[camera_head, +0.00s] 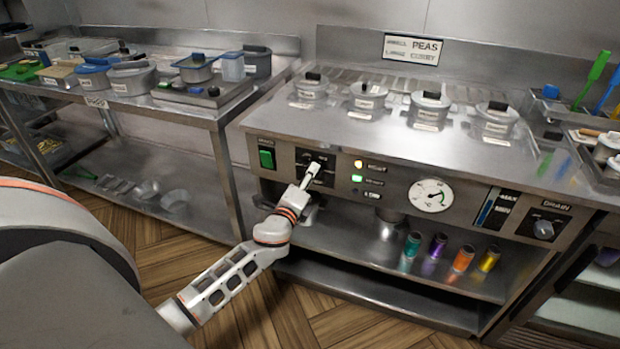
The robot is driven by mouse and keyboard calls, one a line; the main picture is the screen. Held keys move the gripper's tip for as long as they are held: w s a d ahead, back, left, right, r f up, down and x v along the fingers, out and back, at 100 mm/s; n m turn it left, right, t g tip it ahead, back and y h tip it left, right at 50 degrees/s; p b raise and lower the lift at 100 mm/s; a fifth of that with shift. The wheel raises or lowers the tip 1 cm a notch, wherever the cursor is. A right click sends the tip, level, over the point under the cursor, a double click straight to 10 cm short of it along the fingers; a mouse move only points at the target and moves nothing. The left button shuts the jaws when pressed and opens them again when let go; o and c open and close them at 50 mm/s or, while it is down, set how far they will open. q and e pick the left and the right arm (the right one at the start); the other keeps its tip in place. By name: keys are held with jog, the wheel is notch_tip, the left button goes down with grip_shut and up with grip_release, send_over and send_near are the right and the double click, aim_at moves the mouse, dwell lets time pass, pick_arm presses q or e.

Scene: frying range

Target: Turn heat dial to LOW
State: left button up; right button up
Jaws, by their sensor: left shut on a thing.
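The heat dial (314,168) is on the front panel of the frying range (395,166), left of the indicator lights. It shows a pale, slanted handle on a dark plate. My left gripper (309,178) reaches up to it from below left and is shut on it. The fingers cover part of the dial, and I cannot read its setting. Beside it, an orange light (358,163) and a green light (357,178) are lit, and a third light (356,191) looks dark. My right gripper is not in view.
A green switch (266,158) is left of the dial. A round gauge (431,195) and a drain knob (543,229) are to the right. Several coloured bottles (437,246) stand on the shelf below. Lidded pots (367,95) stand on top.

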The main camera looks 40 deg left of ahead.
pick_arm(q)
jog(key=shift+n, duration=0.5)
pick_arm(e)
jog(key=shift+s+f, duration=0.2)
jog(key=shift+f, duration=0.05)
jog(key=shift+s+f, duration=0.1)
pick_arm(q)
jog(key=o, duration=1.1)
jog(key=shift+s, duration=0.1)
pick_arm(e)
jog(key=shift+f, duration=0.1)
pick_arm(q)
jog(key=v, duration=1.2)
